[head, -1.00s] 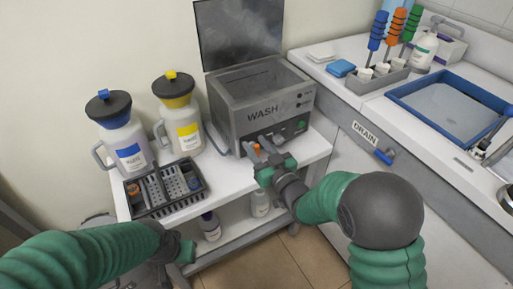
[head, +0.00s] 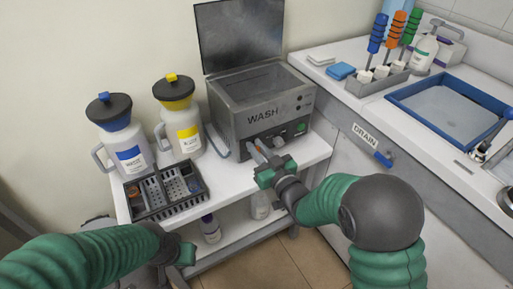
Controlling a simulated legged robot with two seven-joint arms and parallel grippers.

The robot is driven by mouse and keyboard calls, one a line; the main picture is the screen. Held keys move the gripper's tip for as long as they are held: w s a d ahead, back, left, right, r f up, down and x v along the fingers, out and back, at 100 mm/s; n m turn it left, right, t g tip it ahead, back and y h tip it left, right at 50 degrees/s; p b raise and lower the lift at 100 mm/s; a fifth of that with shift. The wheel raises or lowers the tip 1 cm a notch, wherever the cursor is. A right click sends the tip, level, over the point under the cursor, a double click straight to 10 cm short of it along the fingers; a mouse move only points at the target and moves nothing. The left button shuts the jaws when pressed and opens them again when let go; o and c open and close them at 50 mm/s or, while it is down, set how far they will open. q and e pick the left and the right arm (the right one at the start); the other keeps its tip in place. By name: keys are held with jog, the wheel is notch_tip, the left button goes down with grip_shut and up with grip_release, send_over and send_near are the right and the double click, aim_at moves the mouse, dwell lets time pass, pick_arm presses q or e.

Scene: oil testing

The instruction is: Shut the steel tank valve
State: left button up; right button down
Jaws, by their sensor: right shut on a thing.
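The steel tank (head: 262,110), marked WASH, stands on the white table with its lid raised. On its lower front are dark controls and a green button (head: 299,128). My right gripper (head: 263,156) is at the tank's lower front, with its fingers closed around the valve there.
A blue-labelled jug (head: 130,155) and a yellow-labelled jug (head: 186,135) stand left of the tank. A dark basket (head: 170,208) sits at the table's front left. Bottles stand on the shelf below. A counter with a blue-rimmed basin (head: 400,98) and a DRAIN lever (head: 383,159) is at right.

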jog(key=m, duration=0.1)
jog(key=m+p, duration=0.1)
jog(key=m, duration=0.1)
jog(key=d+m+p, duration=0.1)
jog(key=shift+w+m, duration=0.25)
jog(key=shift+m, duration=0.15)
jog(key=m+p, duration=0.1)
jog(key=m, duration=0.1)
jog(key=m+p, duration=0.1)
jog(key=m, duration=0.1)
jog(key=d+f+m+p, duration=0.1)
jog(key=m, duration=0.1)
jog(key=shift+w, duration=0.25)
jog(key=m, duration=0.2)
jog(key=m+p, duration=0.1)
jog(key=m, duration=0.1)
jog(key=shift+d+f+p, duration=0.1)
jog(key=shift+f+p, duration=0.2)
jog(key=shift+f, duration=0.05)
jog(key=shift+f+m+p, duration=0.25)
jog(key=shift+m, duration=0.5)
jog(key=shift+f+m+p, duration=0.2)
jog(key=shift+m+p, duration=0.05)
jog(key=shift+m, duration=0.5)
jog(key=shift+f, duration=0.1)
jog(key=c, duration=1.4)
grip_release()
jog(key=shift+w, duration=0.1)
